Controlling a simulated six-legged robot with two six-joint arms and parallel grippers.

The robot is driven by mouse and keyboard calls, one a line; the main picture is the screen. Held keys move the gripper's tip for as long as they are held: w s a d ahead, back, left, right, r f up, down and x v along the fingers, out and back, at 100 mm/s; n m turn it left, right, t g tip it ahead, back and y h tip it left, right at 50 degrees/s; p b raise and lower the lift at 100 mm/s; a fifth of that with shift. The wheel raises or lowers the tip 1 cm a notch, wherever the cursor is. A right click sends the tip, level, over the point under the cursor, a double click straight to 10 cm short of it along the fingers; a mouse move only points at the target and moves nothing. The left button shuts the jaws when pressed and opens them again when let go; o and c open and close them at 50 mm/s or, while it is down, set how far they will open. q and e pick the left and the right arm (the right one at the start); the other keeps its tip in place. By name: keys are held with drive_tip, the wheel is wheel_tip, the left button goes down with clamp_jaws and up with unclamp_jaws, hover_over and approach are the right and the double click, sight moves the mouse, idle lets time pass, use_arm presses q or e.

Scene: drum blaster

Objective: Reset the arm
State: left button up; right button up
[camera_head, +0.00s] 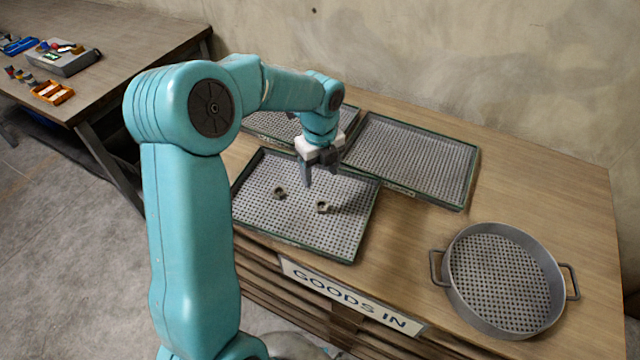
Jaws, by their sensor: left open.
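My left arm comes in from the left, bent at its elbow and reaching over the table. My left gripper (320,172) points down above the near tray (262,232), which has a dotted floor and a dark rim. The gripper is open, and no object shows between its fingers. Two small grey ring-like parts lie in this tray, one at left (279,193) and one further right (323,207). Both are apart from the fingers in the picture. My right gripper is out of view.
A second dotted tray (420,160) lies behind to the right, and another (268,125) is partly hidden behind my arm. A round two-handled pan (500,282) stands on the wooden table (560,195) at right. A side table (110,35) holds small bins at far left.

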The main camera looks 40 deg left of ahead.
use_arm(q)
drive_tip(key=shift+r, duration=0.9)
